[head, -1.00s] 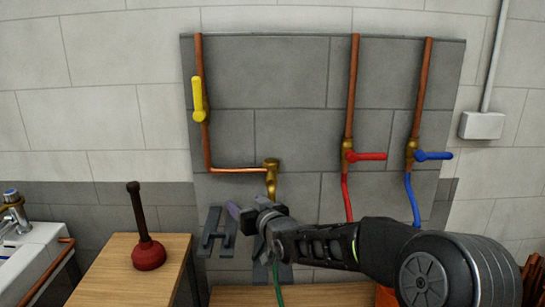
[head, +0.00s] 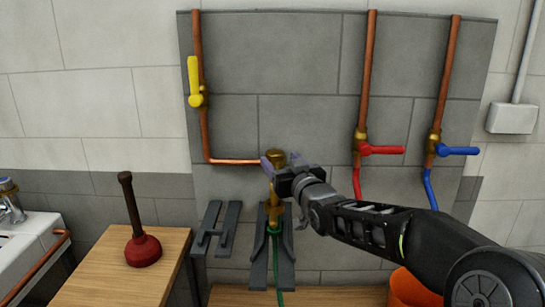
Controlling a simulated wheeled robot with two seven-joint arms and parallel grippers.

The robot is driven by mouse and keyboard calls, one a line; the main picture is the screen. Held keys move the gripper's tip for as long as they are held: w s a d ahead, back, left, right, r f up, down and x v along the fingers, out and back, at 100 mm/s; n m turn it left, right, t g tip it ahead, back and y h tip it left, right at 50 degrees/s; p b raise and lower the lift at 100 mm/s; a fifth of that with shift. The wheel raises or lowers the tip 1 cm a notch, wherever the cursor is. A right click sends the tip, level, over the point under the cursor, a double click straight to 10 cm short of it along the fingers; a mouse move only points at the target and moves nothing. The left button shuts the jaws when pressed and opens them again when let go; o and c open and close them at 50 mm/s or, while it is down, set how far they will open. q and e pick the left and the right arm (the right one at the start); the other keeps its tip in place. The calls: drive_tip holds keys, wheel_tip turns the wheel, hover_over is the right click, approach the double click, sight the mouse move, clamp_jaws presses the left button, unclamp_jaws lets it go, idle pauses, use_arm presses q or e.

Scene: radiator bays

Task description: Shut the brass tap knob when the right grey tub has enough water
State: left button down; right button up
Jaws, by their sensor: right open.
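The brass tap knob (head: 275,154) sits on top of the brass tap at the end of the thin copper pipe, in the middle of the head view. My right gripper (head: 269,165) is open at the knob, its purple-grey fingertips just in front of and beside it. I cannot tell whether the fingers touch the knob. The tap's lower body (head: 275,208) shows below the gripper, with a green hose (head: 277,262) running down from it. The right grey tub and its water are not in view. My left gripper is not in view.
A yellow lever (head: 194,82), a red lever (head: 383,150) and a blue lever (head: 459,151) are on copper pipes. Dark grey brackets (head: 215,230) are on the wall. A red plunger (head: 143,250) stands on a wooden top (head: 100,287). An orange bucket (head: 409,288) is lower right.

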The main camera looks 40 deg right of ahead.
sight(271, 151)
idle(0.4)
drive_tip(key=shift+w+d, duration=0.1)
drive_tip(key=shift+w, duration=0.4)
drive_tip(key=p+x, duration=0.2)
drive_tip(key=x, duration=0.4)
drive_tip(key=shift+w+d, duration=0.15)
drive_tip(key=shift+w, duration=0.2)
drive_tip(key=shift+c, duration=0.4)
drive_tip(key=c, duration=1.3)
